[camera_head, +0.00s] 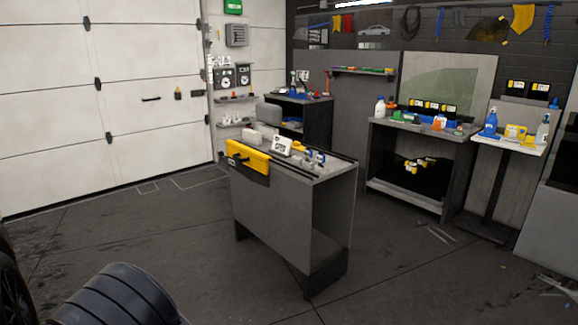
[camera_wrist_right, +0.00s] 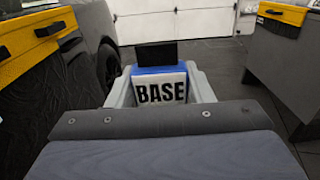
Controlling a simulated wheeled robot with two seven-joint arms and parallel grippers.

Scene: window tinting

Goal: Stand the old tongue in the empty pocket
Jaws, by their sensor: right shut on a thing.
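In the right wrist view my right gripper (camera_wrist_right: 160,105) is shut on a block with a white face marked BASE (camera_wrist_right: 161,90). The block has a blue upper edge, and a dark flat piece (camera_wrist_right: 157,55) stands up beyond it. Grey fingers flank the block on both sides. I cannot tell from its look whether this is the old tongue. I cannot make out an empty pocket in either view. Neither gripper shows in the head view.
A grey cart (camera_head: 275,225) stands mid-floor, with a yellow-and-black holder (camera_head: 248,157) at its edge and a white sign (camera_head: 282,146) on top. A shelf bench (camera_head: 420,128) and a side table (camera_head: 508,142) hold bottles. Open floor lies left of the cart.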

